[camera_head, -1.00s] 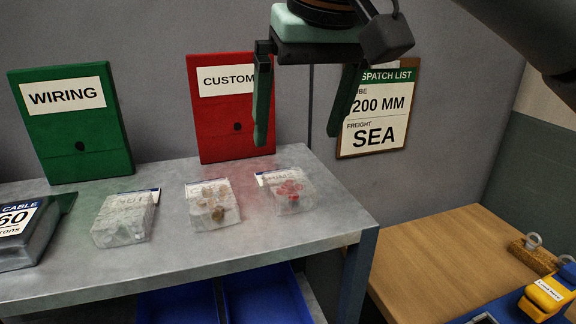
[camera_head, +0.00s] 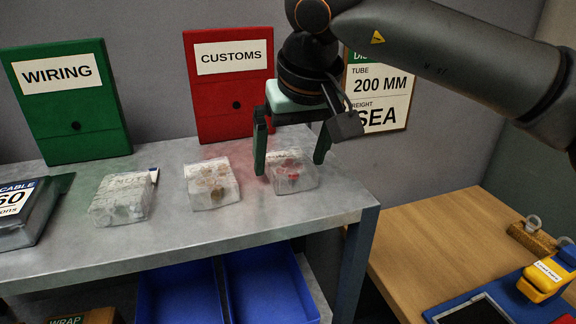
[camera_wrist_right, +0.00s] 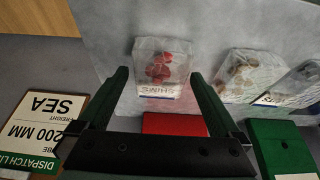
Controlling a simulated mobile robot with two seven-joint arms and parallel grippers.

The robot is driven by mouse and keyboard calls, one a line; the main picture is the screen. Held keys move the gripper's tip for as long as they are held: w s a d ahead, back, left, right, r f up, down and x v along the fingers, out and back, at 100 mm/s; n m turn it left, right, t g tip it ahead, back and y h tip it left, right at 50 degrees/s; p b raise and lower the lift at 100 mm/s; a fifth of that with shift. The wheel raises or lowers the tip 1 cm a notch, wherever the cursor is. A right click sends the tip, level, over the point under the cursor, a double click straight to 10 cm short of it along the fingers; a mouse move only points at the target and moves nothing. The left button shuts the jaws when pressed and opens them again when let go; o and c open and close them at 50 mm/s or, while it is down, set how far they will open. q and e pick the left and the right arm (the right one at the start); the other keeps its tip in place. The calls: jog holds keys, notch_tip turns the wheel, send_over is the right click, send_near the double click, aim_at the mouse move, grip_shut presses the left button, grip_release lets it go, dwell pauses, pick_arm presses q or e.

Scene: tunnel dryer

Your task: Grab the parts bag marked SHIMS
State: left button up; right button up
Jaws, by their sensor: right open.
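The clear parts bag with red pieces (camera_head: 291,176) lies on the grey metal table at its right end. In the right wrist view the same bag (camera_wrist_right: 160,62) shows a white label that reads SHIMS. My right gripper (camera_head: 291,168) is open, fingers pointing down on either side of the bag in the head view. In the right wrist view the bag lies ahead of and between the fingers of the gripper (camera_wrist_right: 160,80); I cannot tell how far they are above the table. My left gripper is not in view.
Two more clear bags lie to the left: one with tan pieces (camera_head: 212,186), one with pale pieces (camera_head: 122,200). A green WIRING folder (camera_head: 70,105) and a red CUSTOMS folder (camera_head: 215,110) stand behind. Blue bins (camera_head: 265,285) sit below the table.

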jog(key=shift+w+f, duration=0.2)
jog(key=shift+f, duration=0.25)
jog(key=c, duration=1.3)
jog(key=shift+r, duration=0.1)
